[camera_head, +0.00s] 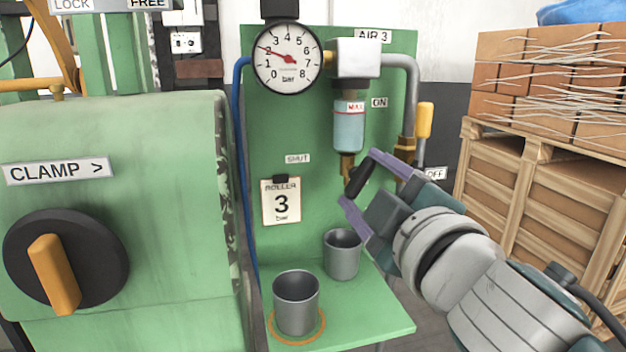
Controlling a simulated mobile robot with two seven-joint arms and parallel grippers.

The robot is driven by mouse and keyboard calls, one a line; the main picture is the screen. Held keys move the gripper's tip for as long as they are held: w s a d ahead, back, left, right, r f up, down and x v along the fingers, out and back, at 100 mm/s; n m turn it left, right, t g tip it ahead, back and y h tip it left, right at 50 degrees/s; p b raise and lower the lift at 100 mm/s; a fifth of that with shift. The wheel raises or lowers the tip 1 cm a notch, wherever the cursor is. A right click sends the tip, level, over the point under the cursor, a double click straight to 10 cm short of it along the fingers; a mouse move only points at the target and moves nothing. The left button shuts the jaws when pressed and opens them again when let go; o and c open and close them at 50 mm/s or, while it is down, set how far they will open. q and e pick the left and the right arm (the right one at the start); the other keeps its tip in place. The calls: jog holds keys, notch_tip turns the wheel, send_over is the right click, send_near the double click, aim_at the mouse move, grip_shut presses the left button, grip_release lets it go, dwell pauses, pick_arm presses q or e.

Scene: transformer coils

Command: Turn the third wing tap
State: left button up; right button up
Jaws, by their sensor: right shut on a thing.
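The dark wing of a tap (359,181) sits below the brass drain fitting (347,165) under the blue filter bowl (348,130) on the green AIR 3 panel. My right gripper (358,183) comes in from the lower right. Its two purple-lined fingers are closed on either side of the wing, and they hide part of it. The wing is tilted in the picture. A SHUT label (297,158) is on the panel to its left. The pressure gauge (288,75) above reads about 2 bar. My left gripper is out of view.
Two grey metal cups, one in front (296,305) on an orange ring and one behind (342,262), stand on the green shelf (375,325). A green CLAMP cabinet (150,140) fills the left; wooden crates (540,185) stand right.

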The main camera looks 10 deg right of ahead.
jog(key=n, duration=0.4)
jog(key=shift+n, duration=1)
jog(key=o, duration=1.3)
jog(key=s, duration=1)
jog(key=shift+d, duration=0.2)
